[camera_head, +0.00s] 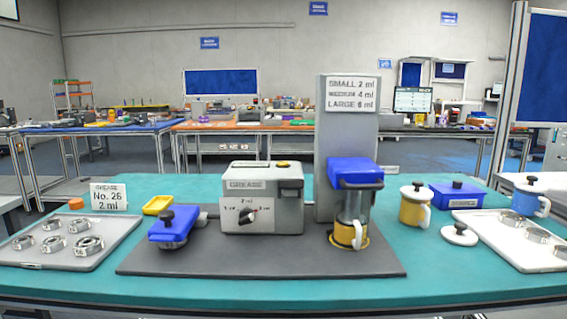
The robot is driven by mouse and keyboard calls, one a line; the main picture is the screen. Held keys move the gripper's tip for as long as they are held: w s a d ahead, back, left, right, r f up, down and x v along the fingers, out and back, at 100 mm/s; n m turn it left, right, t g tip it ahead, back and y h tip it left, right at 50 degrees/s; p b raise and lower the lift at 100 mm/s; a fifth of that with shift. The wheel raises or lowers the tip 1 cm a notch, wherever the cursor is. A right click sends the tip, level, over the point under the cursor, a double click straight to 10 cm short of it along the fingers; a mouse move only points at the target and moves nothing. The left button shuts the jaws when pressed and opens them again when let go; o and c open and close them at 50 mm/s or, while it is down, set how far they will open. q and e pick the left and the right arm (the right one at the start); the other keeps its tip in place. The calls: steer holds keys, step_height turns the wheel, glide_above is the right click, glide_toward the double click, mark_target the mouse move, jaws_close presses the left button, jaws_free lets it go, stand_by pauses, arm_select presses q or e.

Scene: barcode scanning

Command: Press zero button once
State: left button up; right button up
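No button marked zero can be made out. A grey box labelled GREASE (263,207) stands on the dark mat in the middle of the table. It has a dial (248,216) on its front, marked 2 ml at the top, and a yellow button-like part (283,164) on its top. Right of it, a tall grey column (346,135) carries a sign (351,94) listing small 2 ml, medium 4 ml and large 6 ml. A blue head (355,171) sits over a clear and yellow jar (349,232). Neither of my grippers is in view.
A blue device with a black knob (173,227) sits on the mat (260,262). Trays of metal rings (120,232) (475,222) lie left and right. A yellow mug (414,205), a white lid (459,234) and a blue box (456,194) stand right. The front edge is clear.

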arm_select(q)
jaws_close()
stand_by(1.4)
